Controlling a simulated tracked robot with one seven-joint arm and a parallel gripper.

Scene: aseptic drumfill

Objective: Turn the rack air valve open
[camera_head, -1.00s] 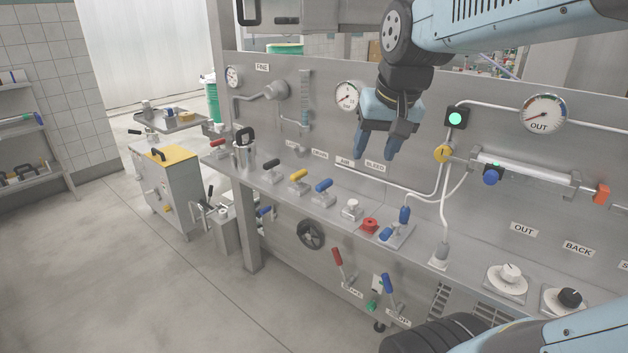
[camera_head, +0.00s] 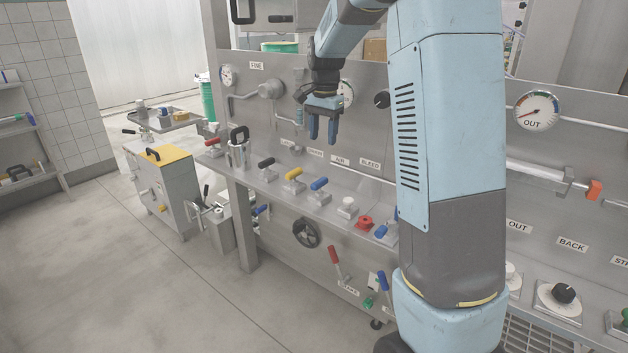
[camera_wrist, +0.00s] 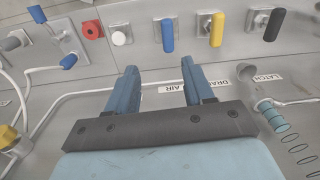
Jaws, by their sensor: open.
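The blue lever handle (camera_head: 319,184) sits on a small grey mount on the rack's ledge, below the AIR label (camera_head: 340,160). It also shows in the wrist view as a blue handle (camera_wrist: 168,36), lined up with the upside-down AIR label (camera_wrist: 172,88). My gripper (camera_head: 322,137) is open and empty in front of the panel, above the blue handle in the picture and apart from it. In the wrist view its two blue fingers (camera_wrist: 159,68) point towards the ledge, with the blue handle beyond the gap.
A yellow handle (camera_head: 293,174) and a black handle (camera_head: 266,163) stand left of the blue one. A white knob (camera_head: 347,207) and a red knob (camera_head: 365,223) stand right of it. The ledge and upright panel are close; open floor (camera_head: 110,280) lies at left.

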